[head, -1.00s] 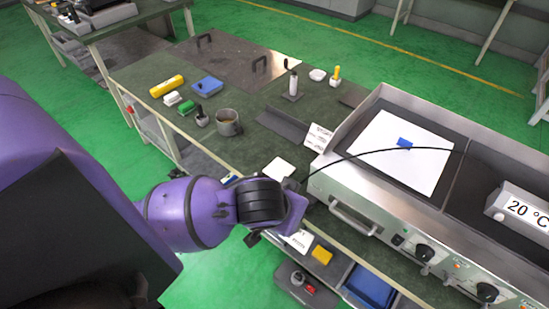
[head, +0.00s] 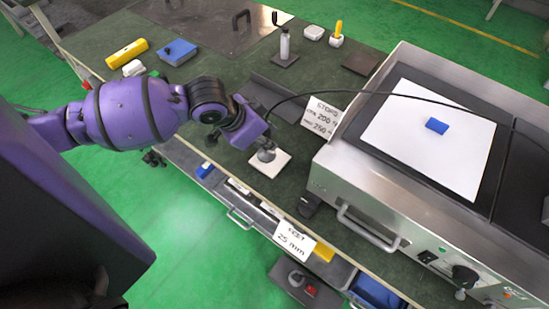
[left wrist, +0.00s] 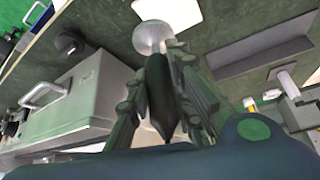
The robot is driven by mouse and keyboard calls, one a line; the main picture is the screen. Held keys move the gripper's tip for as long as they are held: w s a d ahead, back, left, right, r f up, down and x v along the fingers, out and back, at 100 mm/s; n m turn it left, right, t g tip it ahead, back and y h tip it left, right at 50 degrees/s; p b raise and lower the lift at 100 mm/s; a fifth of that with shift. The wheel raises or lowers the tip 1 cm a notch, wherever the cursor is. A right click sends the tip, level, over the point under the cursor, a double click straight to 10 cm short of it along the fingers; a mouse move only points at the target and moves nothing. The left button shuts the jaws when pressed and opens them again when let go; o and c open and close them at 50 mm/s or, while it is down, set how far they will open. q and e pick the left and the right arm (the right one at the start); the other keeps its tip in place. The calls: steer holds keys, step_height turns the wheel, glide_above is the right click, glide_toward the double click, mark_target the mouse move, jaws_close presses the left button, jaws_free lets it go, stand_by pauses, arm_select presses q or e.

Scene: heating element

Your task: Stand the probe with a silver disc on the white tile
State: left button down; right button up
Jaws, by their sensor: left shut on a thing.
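My left gripper (head: 262,143) is shut on the black handle of the probe, which also shows between the fingers in the left wrist view (left wrist: 158,92). The probe's silver disc (left wrist: 152,37) points down at the white tile (left wrist: 181,14). In the head view the disc (head: 267,154) is over the tile (head: 272,168), nearer its back left part. The probe looks about upright. I cannot tell whether the disc touches the tile or hangs just above it. The gripper hides much of the handle. A black cable runs from there to the right. My right gripper is not in view.
The steel hotplate (head: 355,190), with a white sheet and blue block (head: 437,126) on it, stands right of the tile. A sign (head: 322,117) and a dark angled strip (head: 272,98) are behind the tile. The bench's front edge is close in front.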

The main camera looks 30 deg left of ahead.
arm_select(q)
steer(key=w+a+b, duration=0.2)
steer(key=w, duration=0.2)
steer(key=shift+m, duration=0.4)
steer(key=f, duration=0.8)
steer(key=shift+w+d+f+b, duration=0.1)
steer(key=shift+d+f+b, duration=0.15)
steer(key=shift+f+b, duration=0.1)
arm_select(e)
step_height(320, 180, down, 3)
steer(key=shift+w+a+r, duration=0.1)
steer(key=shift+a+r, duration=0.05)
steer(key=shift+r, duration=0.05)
arm_select(q)
steer(key=c, duration=1.6)
jaws_free()
steer(key=shift+o, duration=0.2)
steer(key=p+v, duration=0.2)
steer(key=v, duration=1)
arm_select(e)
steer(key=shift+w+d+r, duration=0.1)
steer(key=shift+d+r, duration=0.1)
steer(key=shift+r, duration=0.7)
